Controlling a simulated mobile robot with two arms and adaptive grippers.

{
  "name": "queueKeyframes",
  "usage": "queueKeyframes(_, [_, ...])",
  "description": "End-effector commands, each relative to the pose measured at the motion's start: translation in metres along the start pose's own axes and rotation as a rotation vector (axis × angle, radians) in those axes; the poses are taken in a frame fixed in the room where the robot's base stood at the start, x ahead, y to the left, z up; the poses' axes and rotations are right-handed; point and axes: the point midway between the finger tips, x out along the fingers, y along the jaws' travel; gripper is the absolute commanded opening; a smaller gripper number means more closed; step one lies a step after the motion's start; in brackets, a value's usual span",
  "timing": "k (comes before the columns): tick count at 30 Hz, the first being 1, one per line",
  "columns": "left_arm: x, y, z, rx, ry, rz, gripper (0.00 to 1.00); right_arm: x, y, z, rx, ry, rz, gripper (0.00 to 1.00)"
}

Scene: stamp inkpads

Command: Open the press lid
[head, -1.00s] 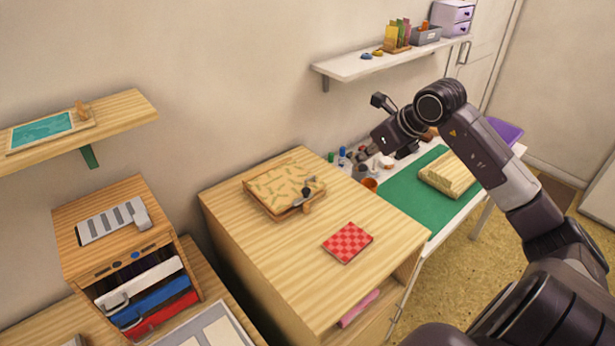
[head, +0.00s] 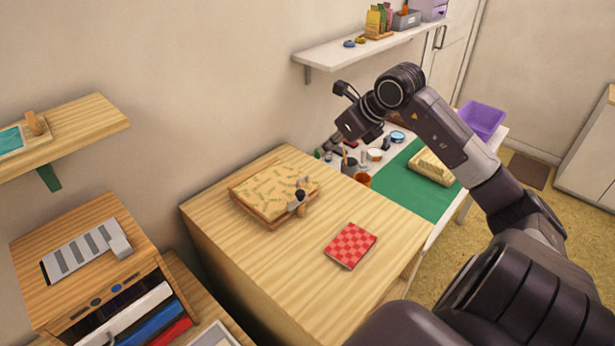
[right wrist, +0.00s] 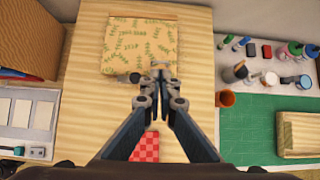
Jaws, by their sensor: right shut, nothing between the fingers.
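The press (head: 268,188) is a flat wooden piece with a pale, green-patterned lid, lying on the wooden cabinet. Its lid looks down flat. A dark knob with a metal piece (head: 299,197) sits at its front right edge. The press also shows at the top of the right wrist view (right wrist: 140,45). My right gripper (head: 333,143) is above the cabinet's back right side, right of the press in the head view. In the right wrist view its fingertips (right wrist: 160,76) are together and empty, over the press's near edge, hiding part of it. My left gripper is out of view.
A red checkered square (head: 351,245) lies on the cabinet top (head: 270,262), which is otherwise mostly clear. To the right, a desk holds a green mat (head: 402,184), an orange cup (head: 362,179) and several bottles and inkpads. A white shelf (head: 370,52) is above.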

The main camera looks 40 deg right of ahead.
Motion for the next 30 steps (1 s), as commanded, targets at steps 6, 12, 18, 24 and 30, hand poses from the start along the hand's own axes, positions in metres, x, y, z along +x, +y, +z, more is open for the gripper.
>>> queueKeyframes(6, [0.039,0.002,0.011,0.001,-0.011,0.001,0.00,0.031,0.001,-0.024,0.000,0.000,0.000,0.00])
queueKeyframes(12, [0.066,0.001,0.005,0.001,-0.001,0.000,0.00,0.053,0.001,-0.040,0.000,0.000,0.000,0.00])
queueKeyframes(18, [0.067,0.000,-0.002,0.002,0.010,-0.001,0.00,0.063,0.001,-0.042,0.002,0.000,0.002,0.00])
queueKeyframes(24, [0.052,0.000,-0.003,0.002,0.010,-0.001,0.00,0.092,0.002,-0.040,0.006,-0.001,0.004,0.00])
queueKeyframes(30, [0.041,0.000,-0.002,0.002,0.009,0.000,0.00,0.128,0.002,-0.040,0.004,-0.001,0.004,0.00])
